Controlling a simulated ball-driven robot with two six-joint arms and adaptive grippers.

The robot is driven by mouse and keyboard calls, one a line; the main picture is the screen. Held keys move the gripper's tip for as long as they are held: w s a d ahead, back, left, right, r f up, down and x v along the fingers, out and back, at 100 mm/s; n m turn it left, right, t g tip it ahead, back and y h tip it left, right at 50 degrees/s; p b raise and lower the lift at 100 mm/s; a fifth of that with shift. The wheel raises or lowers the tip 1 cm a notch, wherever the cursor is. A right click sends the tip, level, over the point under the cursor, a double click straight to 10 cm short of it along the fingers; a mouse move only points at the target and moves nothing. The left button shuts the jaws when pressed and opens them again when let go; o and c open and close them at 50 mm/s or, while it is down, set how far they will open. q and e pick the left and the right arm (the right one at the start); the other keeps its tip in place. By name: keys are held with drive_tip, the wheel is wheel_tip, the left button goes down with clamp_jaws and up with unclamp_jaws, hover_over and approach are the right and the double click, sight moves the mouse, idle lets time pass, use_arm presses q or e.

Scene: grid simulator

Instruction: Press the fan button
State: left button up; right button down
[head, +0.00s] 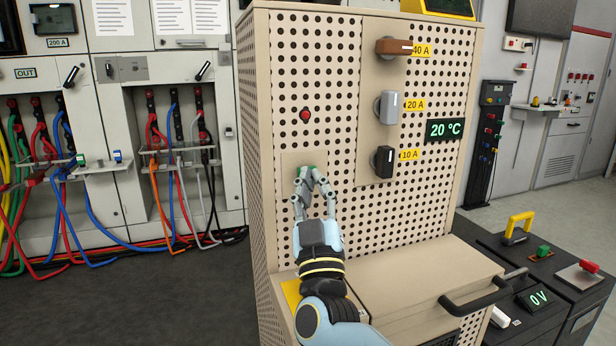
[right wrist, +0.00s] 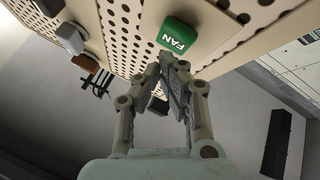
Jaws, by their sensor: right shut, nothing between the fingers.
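The green fan button (right wrist: 178,35), lettered FAN, sits on the perforated beige cabinet panel in the right wrist view. In the head view only bits of its green show behind my fingers, on a plain beige plate (head: 290,160). My right gripper (head: 308,172) is shut and empty, its fingers pointing at the button. In the right wrist view the fingertips (right wrist: 168,60) meet right at the button's lower edge; I cannot tell whether they touch it. My left gripper is not in view.
A red knob (head: 305,115) is above the plate. Brown (head: 394,46), grey (head: 388,107) and black (head: 384,161) switches and a 20 °C display (head: 445,130) are to the right. A beige box lid with a black handle (head: 480,294) juts out below.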

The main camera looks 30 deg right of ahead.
drive_tip(key=s+p, duration=0.1)
drive_tip(key=s, duration=0.1)
drive_tip(key=s+a+p, duration=0.1)
drive_tip(key=s, duration=0.1)
drive_tip(key=shift+s, duration=0.4)
drive_tip(key=shift+a, duration=0.1)
idle(0.5)
